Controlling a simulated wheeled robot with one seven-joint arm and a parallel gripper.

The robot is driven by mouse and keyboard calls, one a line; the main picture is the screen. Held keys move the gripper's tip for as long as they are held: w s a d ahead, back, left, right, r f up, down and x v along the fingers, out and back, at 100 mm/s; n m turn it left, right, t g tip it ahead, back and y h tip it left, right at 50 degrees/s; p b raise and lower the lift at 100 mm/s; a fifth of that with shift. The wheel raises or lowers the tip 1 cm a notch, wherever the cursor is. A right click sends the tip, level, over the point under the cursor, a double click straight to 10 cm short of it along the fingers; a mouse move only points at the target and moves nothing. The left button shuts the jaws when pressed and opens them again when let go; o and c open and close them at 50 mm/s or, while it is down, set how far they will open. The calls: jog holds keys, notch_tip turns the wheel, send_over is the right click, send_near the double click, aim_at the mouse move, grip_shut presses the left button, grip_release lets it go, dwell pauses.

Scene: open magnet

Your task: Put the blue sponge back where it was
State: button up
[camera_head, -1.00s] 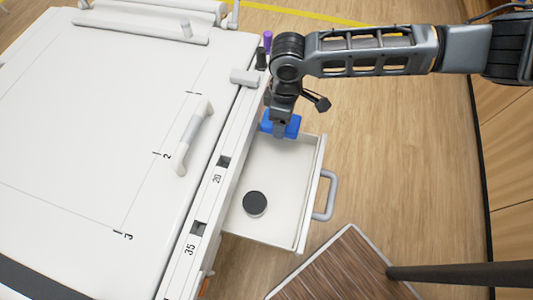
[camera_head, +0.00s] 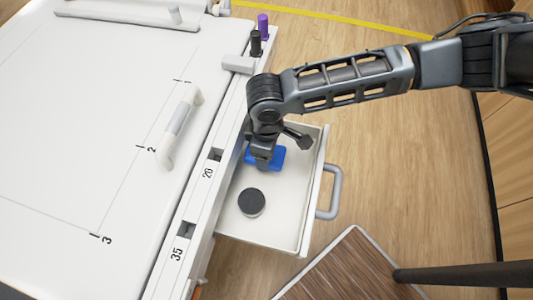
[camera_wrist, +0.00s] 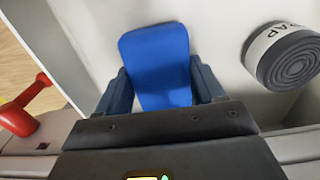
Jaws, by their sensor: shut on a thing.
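The blue sponge (camera_head: 277,158) is between the fingers of my gripper (camera_head: 262,164), over the inside of the open white drawer (camera_head: 285,228). In the wrist view the sponge (camera_wrist: 157,62) stands up between the two fingers of my gripper (camera_wrist: 160,90), which are shut on it. I cannot tell whether the sponge touches the drawer floor. My wrist hides part of the sponge in the head view.
A dark round roll (camera_head: 251,202) lies in the drawer; its printed band shows in the wrist view (camera_wrist: 285,55). A red object (camera_wrist: 25,105) is at the wrist view's left. The drawer's front part is clear.

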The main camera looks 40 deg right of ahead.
jog(key=shift+f, duration=0.25)
jog(key=o, duration=1)
notch_tip(320, 180, up, 12)
jog(key=shift+r, duration=0.2)
